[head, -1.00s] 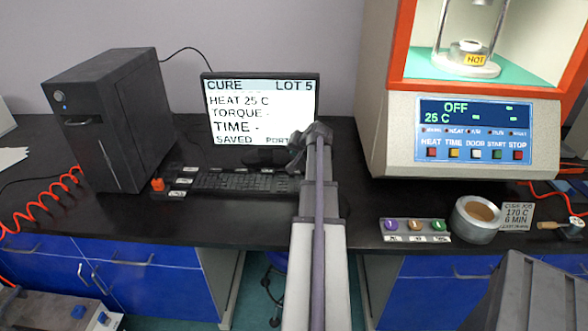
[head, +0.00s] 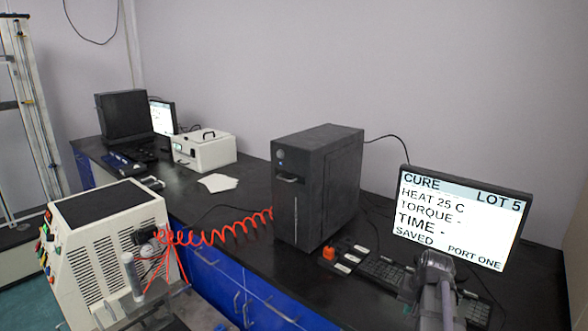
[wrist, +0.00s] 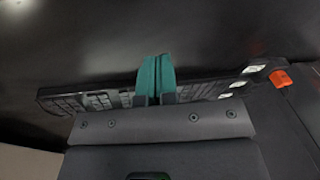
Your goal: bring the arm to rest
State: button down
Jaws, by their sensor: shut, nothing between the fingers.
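My gripper (wrist: 155,78) shows in the wrist view with its two teal fingers shut together and nothing between them. It is over the black keyboard (wrist: 75,103), which runs across that view behind the fingers; I cannot tell the height above it. In the head view my arm's end stands at the lower right, in front of the monitor (head: 462,215) and by the keyboard (head: 388,274). The fingers do not show clearly there. The monitor reads CURE, LOT 5, HEAT 25 C, SAVED, PORT ONE.
A black computer tower (head: 318,190) stands left of the monitor. An orange knob (head: 329,253) sits between tower and keyboard. A coiled red hose (head: 225,232) runs to a cream machine (head: 105,240). A white box (head: 204,150) and papers (head: 217,183) lie farther left on the bench.

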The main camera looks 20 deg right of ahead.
jog(key=s+a+r+n+g+p, duration=0.1)
jog(key=a+n, duration=0.3)
jog(key=a, duration=1.1)
jog(key=s+a+r+n+g+p, duration=0.1)
jog(key=a+r+n+p, duration=0.1)
jog(key=a, duration=1.4)
jog(key=shift+s+a+r+n+g, duration=0.2)
jog(key=shift+s+n+g, duration=0.15)
jog(key=shift+n, duration=0.55)
